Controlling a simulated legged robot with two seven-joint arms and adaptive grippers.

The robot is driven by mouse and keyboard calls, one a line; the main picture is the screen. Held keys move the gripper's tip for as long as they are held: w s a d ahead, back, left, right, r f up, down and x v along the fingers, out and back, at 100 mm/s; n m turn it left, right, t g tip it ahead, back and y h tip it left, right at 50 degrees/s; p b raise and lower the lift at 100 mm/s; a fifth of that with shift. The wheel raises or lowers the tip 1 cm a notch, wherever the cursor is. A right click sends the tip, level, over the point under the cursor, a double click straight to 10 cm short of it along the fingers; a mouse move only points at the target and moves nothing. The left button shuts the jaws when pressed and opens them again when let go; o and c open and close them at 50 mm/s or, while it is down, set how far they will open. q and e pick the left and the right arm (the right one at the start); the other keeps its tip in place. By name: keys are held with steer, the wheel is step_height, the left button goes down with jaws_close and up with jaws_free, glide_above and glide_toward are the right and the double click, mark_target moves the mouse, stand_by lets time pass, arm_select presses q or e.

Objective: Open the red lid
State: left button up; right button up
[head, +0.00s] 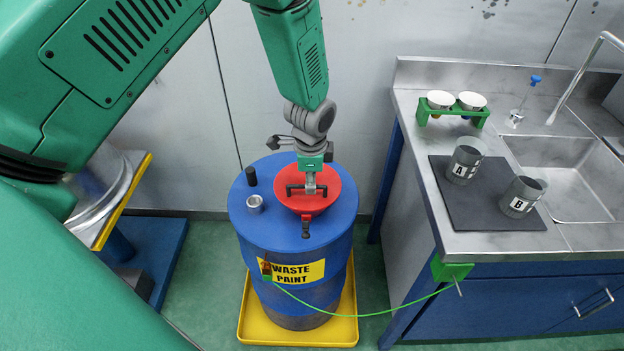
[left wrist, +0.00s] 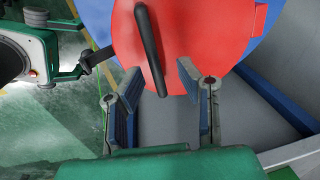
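The red lid (head: 326,203) sits on top of the blue drum (head: 252,268) labelled WASTE PAINT. It is round with a black bar handle (head: 293,188), and it looks closed. A dark latch-like tab (head: 306,229) sits at its front edge. My left gripper (head: 309,187) is over the lid, at the handle. In the left wrist view, the fingers of my left gripper (left wrist: 158,84) are apart. The near end of the handle (left wrist: 150,48) lies between or just beyond the fingertips; I cannot tell whether they touch. The lid (left wrist: 205,35) fills the upper middle there.
The drum stands in a yellow tray (head: 252,325). A green cable (head: 345,315) runs from it to a clamp on the sink counter (head: 425,190). Cups A (head: 464,160) and B (head: 522,197) stand on a dark mat. A small bung (head: 255,203) is beside the lid.

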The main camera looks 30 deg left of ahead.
arm_select(q)
step_height(320, 180, up, 12)
steer(key=s, duration=0.1)
steer(key=shift+d+f, duration=0.25)
steer(key=shift+d, duration=0.2)
steer(key=s+d+f+n+b, duration=0.1)
steer(key=s+f+n, duration=0.2)
steer(key=s+f, duration=0.4)
steer(key=s+d+f+n+b, duration=0.1)
steer(key=s+f+n+b, duration=0.1)
steer(key=s+f, duration=0.6)
step_height(320, 180, down, 5)
steer(key=shift+s+r+n+g+h, duration=0.1)
steer(key=shift+s+n+g+h, duration=0.1)
steer(key=shift+n+g+h, duration=0.2)
steer(key=s+f+n, duration=0.1)
steer(key=s+f, duration=0.1)
steer(key=s, duration=0.2)
steer(key=s+f+n+b, duration=0.1)
steer(key=s+f+n, duration=0.1)
steer(key=s, duration=0.2)
steer(key=s+f+n, duration=0.1)
steer(key=s+f, duration=0.1)
steer(key=s, duration=0.3)
steer(key=shift+n+b, duration=0.4)
steer(key=c, duration=0.3)
steer(key=shift+s, duration=0.4)
jaws_close()
steer(key=shift+n, duration=0.3)
